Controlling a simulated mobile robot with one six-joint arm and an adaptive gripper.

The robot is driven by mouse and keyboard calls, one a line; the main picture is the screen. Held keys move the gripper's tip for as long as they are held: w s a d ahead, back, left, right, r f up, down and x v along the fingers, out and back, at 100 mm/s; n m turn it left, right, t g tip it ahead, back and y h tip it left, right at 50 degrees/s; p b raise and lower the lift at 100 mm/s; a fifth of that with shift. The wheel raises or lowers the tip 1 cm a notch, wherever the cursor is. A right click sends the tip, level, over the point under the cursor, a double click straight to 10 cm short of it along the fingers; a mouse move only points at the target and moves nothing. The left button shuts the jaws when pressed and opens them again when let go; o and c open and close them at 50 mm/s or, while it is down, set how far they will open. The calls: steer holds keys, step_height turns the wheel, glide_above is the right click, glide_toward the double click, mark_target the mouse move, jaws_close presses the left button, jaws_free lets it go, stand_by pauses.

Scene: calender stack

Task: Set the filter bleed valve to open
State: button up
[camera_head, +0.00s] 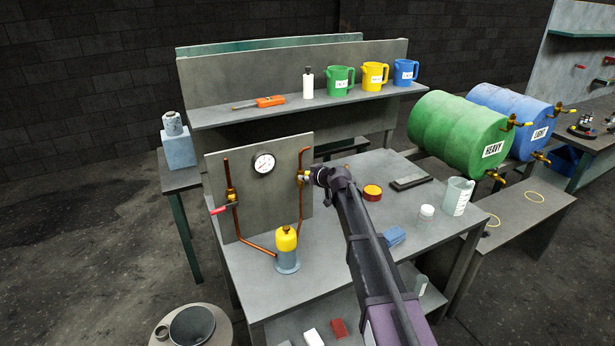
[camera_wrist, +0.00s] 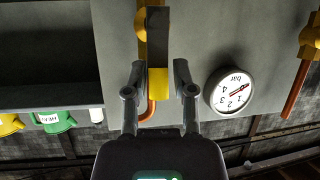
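A grey upright panel (camera_head: 275,205) on the bench carries two copper pipes with valves and a round gauge (camera_head: 264,163). The right valve (camera_head: 302,181) has a dark lever with a yellow end (camera_wrist: 158,83). The left valve (camera_head: 231,199) has a red handle (camera_head: 218,210). No label shows which is the filter bleed valve. A canister with a yellow top (camera_head: 287,240) stands below the panel. My gripper (camera_head: 314,177) is at the right valve. In the wrist view my gripper (camera_wrist: 158,76) is open, its fingers on either side of the yellow end, with narrow gaps visible.
The gauge shows beside my right finger in the wrist view (camera_wrist: 230,92). A red-orange tin (camera_head: 372,192), a blue block (camera_head: 394,236), a white-lidded jar (camera_head: 426,215) and a beaker (camera_head: 458,196) stand on the bench right of my arm. Jugs stand on the shelf behind.

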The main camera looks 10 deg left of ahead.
steer(key=shift+o, duration=0.6)
steer(key=shift+w+d, duration=0.1)
steer(key=shift+w, duration=0.05)
steer(key=w+d+f+m+y+b, duration=0.2)
steer(key=d+f+m+y+b, duration=0.2)
steer(key=m+y+b, duration=0.5)
steer(key=s+d+m+h+b, duration=0.1)
steer(key=s+d, duration=0.3)
steer(key=d, duration=0.2)
steer(key=s+d+h+b, duration=0.1)
steer(key=s+d, duration=0.2)
steer(key=d, duration=0.3)
steer(key=s+d+f+m+g+h, duration=0.1)
steer(key=s+f+g+h, duration=0.4)
steer(key=s+f, duration=0.5)
steer(key=shift+s+d+f+m+h+p, duration=0.35)
steer(key=shift+s+h, duration=0.65)
steer(key=shift+s, duration=1.4)
steer(key=shift+w+a, duration=0.1)
